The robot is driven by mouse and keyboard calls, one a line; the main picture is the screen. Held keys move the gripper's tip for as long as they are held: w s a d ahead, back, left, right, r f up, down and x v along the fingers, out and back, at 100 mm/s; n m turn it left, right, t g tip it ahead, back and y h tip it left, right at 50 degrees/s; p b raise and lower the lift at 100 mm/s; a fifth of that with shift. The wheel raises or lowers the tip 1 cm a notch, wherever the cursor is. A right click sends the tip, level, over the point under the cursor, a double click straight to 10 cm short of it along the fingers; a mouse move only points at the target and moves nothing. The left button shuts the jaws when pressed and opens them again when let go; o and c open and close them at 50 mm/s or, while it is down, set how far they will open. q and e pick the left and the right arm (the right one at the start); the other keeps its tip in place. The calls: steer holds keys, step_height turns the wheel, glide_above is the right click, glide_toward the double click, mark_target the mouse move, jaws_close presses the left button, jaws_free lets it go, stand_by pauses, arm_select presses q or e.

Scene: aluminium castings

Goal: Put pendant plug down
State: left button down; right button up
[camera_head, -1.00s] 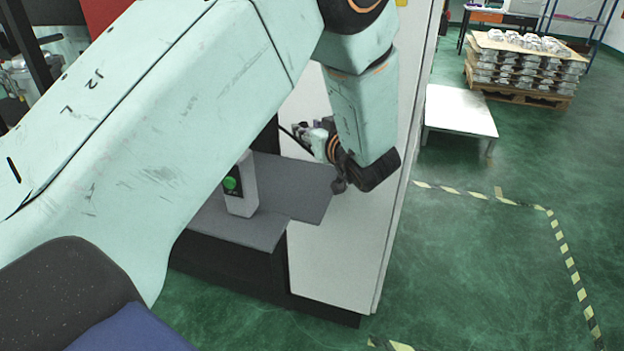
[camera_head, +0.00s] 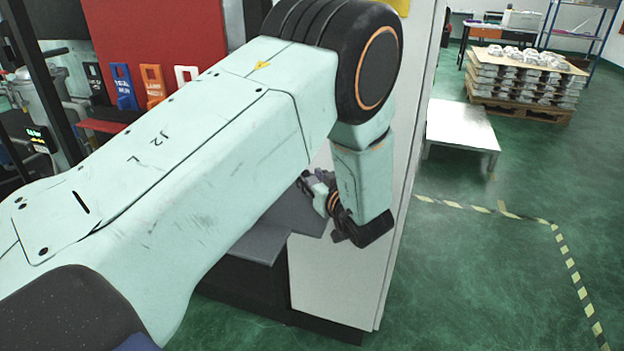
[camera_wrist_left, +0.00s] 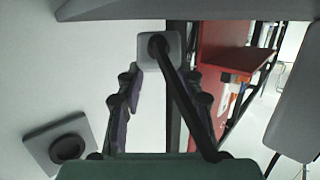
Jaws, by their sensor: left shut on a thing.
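My left gripper (camera_head: 312,185) is at the white cabinet face, above the grey shelf, small and partly hidden by my arm in the head view. In the left wrist view its two dark fingers (camera_wrist_left: 162,78) point up the picture. They are shut on the pendant plug (camera_wrist_left: 146,58), which shows as a grey squarish block at the fingertips. A black cable (camera_wrist_left: 182,92) runs from the plug's face down between the fingers. A grey square plate with a round dark socket (camera_wrist_left: 66,148) is on the white surface at lower left. Contact between plug and surroundings cannot be told. My right gripper is not in view.
The grey shelf (camera_head: 262,243) juts out below my left arm. The white cabinet (camera_head: 345,275) stands beside it. A red panel with coloured tags (camera_head: 150,45) is behind my arm. A white low table (camera_head: 462,122) and pallet of castings (camera_head: 525,75) stand at right; green floor is clear.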

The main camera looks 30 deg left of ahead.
arm_select(q)
steer(key=shift+s+f, duration=0.15)
steer(key=shift+f+b, duration=0.3)
steer(key=shift+f, duration=0.15)
steer(key=c, duration=1.2)
jaws_free()
steer(key=o, duration=0.3)
steer(key=shift+r, duration=0.15)
steer(key=shift+o, duration=0.2)
